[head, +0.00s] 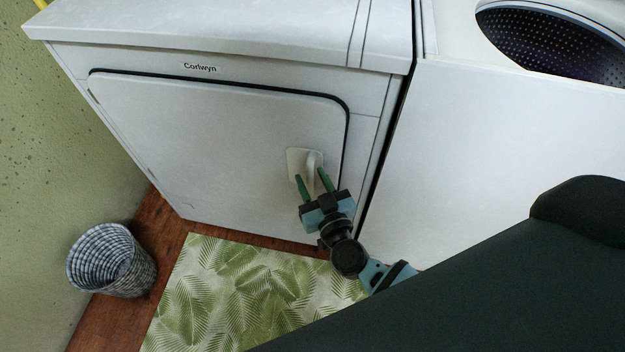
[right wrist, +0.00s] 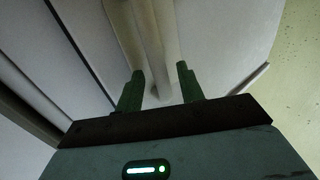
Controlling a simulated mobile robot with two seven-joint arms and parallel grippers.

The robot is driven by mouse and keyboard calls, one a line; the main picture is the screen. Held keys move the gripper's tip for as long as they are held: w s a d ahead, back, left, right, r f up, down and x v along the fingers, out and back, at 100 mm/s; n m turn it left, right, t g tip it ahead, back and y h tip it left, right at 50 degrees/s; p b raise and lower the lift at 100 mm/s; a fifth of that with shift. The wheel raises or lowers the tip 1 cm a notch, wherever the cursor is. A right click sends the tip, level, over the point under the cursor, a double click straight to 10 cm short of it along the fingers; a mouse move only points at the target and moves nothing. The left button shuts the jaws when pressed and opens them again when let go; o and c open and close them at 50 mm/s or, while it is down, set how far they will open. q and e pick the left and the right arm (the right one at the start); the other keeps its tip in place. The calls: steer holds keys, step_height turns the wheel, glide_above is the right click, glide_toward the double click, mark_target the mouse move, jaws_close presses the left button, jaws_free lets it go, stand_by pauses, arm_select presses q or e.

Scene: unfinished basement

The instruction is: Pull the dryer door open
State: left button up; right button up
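The white dryer (head: 240,37) stands against the wall, and its front door (head: 200,130) is closed, with a dark seam around it. A pale handle (head: 312,163) sits near the right edge of the door. My right gripper (head: 313,182) is at the handle with its green fingers apart, one on each side of it. In the right wrist view the handle (right wrist: 155,45) runs between the two fingertips (right wrist: 160,85), with gaps visible beside it. My left gripper is not in view.
A white washer (head: 480,130) with an open drum stands close on the dryer's right. A woven basket (head: 110,262) stands on the wooden floor at the left. A leaf-patterned mat (head: 235,295) lies in front of the dryer.

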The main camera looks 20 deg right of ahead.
jaws_close()
stand_by(0.3)
steer(key=shift+a, duration=0.1)
